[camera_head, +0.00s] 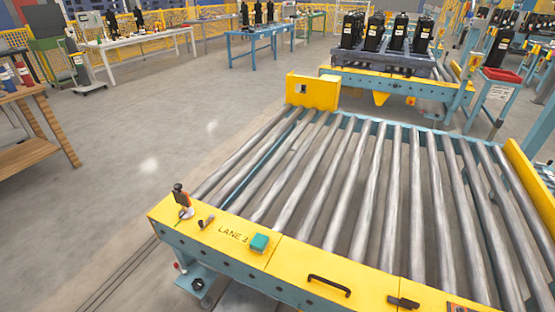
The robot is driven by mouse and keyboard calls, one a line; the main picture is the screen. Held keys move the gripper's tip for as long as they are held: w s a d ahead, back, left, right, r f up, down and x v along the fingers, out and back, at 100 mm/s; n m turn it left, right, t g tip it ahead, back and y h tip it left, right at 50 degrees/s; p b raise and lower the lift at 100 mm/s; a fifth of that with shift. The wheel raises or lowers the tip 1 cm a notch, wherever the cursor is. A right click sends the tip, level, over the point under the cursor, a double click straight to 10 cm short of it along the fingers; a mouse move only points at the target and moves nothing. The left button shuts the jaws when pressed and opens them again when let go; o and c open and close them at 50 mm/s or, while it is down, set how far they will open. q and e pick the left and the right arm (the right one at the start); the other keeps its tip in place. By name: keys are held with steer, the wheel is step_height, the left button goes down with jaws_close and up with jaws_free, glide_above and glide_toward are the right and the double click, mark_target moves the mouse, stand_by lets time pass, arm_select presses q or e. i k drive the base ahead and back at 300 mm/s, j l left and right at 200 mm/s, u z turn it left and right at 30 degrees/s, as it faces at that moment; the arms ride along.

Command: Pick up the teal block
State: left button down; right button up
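The teal block (258,243) is a small cube-like piece. It rests on the yellow front cover (215,228) of a roller conveyor, just right of the "LANE 3" lettering. Neither of my grippers shows in the head view.
Also on the yellow cover are a small dark upright device (181,195), a black handle (329,285) and a dark latch-like part (403,302). Bare metal rollers (345,185) stretch behind it. Black compressors (375,32) stand on a far pallet. Grey floor at left is open; a wooden table (25,150) stands at far left.

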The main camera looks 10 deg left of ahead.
mark_target(259, 242)
steer(key=k+u, duration=0.45)
steer(key=k, duration=0.15)
steer(key=k+j+u, duration=0.15)
steer(key=k+u, duration=0.25)
steer(key=k, duration=0.15)
